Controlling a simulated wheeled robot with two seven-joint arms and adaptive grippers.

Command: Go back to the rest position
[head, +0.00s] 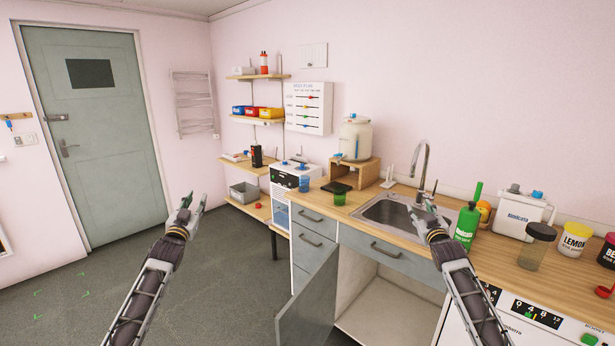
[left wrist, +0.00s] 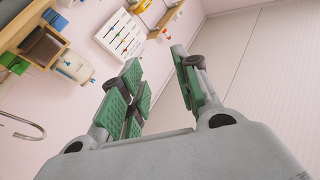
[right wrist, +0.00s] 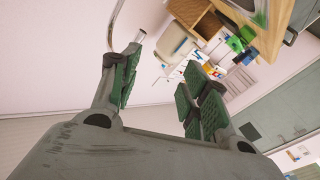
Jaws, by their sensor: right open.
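My left gripper (head: 190,207) is raised in front of the floor, left of the counter, in the head view. In the left wrist view its green-padded fingers (left wrist: 160,88) stand apart with nothing between them. My right gripper (head: 424,212) is raised in front of the sink's near edge in the head view. In the right wrist view its green-padded fingers (right wrist: 155,85) are spread and empty. Both grippers point away from me, and neither holds anything. I cannot tell how far the right one is from the counter.
A wooden counter (head: 574,277) with a sink (head: 385,211) runs along the right. A green bottle (head: 467,226) stands close to the right gripper. A cabinet door (head: 308,306) hangs open below the sink. The floor (head: 70,300) at the left is clear.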

